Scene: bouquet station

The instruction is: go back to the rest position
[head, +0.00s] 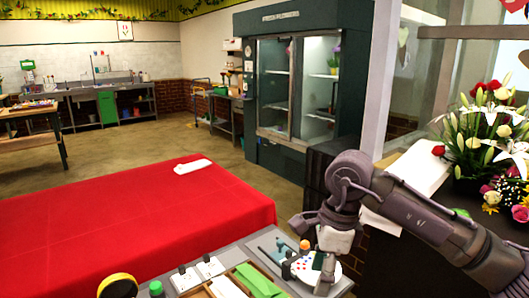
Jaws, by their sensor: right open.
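My right arm comes in from the right edge, bent at the elbow. My right gripper (307,270) points down over the right end of the grey worktop. Its dark fingers are apart, above or beside a round white plate (331,284) with small coloured spots. I see nothing held between the fingers, though the fingers hide part of the plate. I cannot tell whether they touch it. My left gripper is not in the head view.
The grey worktop (235,257) carries a green folded item (259,281) and small tools. A red-covered table (120,235) lies beyond it, mostly bare, with a white item (193,166). A flower bouquet (485,140) stands at right, near my arm. A glass-door fridge (297,88) stands behind.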

